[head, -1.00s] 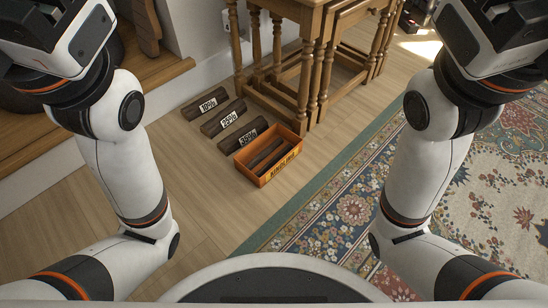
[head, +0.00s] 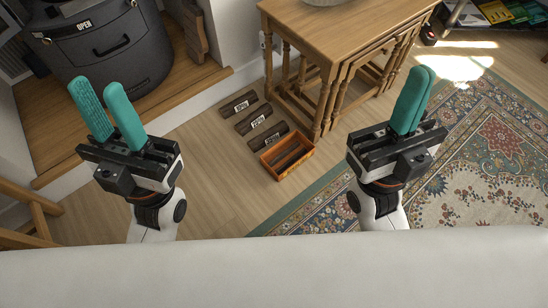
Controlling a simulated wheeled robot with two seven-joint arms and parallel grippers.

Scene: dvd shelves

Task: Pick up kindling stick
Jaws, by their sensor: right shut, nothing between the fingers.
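An orange-brown kindling crate (head: 297,168) sits on the wood floor in the middle of the head view. Dark kindling sticks (head: 289,156) lie inside it, too small to tell apart clearly. My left gripper (head: 98,86) is at the left, its two teal fingers spread apart with nothing between them. My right gripper (head: 420,72) is at the right, its teal fingers together and empty. Both grippers are raised and apart from the crate, one to each side of it in the picture.
Several dark logs with white labels, such as this log (head: 268,139), lie beside the crate. Wooden nesting tables (head: 345,30) stand just behind it. A dark stove (head: 105,60) stands on a raised wooden hearth at the left. A patterned rug (head: 460,160) covers the right.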

